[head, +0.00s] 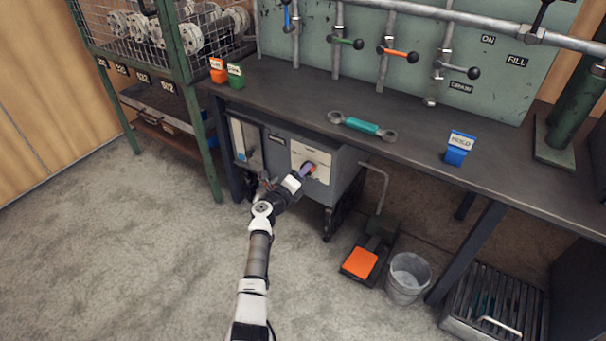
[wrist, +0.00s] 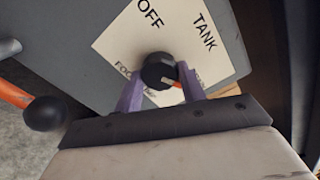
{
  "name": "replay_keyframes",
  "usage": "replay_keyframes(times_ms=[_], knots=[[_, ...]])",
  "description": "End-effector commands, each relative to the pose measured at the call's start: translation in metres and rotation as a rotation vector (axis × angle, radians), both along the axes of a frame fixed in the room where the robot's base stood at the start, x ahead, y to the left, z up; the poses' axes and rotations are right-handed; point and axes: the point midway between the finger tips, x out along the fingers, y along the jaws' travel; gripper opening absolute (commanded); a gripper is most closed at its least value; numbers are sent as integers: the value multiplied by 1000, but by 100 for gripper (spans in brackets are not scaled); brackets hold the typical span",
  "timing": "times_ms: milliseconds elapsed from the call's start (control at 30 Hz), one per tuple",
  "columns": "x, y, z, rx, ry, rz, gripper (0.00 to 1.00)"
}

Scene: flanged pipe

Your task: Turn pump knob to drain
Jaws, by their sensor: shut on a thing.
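The pump knob (wrist: 158,70) is round and black with an orange pointer mark. It sits on a cream dial plate (wrist: 115,45) lettered OFF and TANK; a lower-left label starting "FOO" and a lower-right label are partly hidden. My gripper (wrist: 160,84) has its purple fingers on either side of the knob, shut on it. The orange mark points down and right in the wrist view, towards the partly hidden label. In the head view my gripper (head: 305,171) reaches the cream plate (head: 318,155) on the grey pump cabinet (head: 348,160) under the bench.
The bench top (head: 290,100) overhangs the cabinet and carries a teal-handled wrench (head: 362,126) and a blue HOLD tag (head: 459,149). An orange pedal (head: 360,263) and a bucket (head: 408,278) stand at right. A wire rack (head: 165,45) stands at left. The front floor is open.

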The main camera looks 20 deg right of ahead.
Motion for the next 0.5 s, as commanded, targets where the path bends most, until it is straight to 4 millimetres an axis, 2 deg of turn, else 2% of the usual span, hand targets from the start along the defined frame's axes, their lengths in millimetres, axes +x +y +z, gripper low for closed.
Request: replay_keyframes(times_ms=[233,267,400,500], knots=[[0,1,0,3,-3,1,17],[0,1,0,3,-3,1,41],[0,1,0,2,-1,1,59],[0,0,0,2,-1,0,62]])
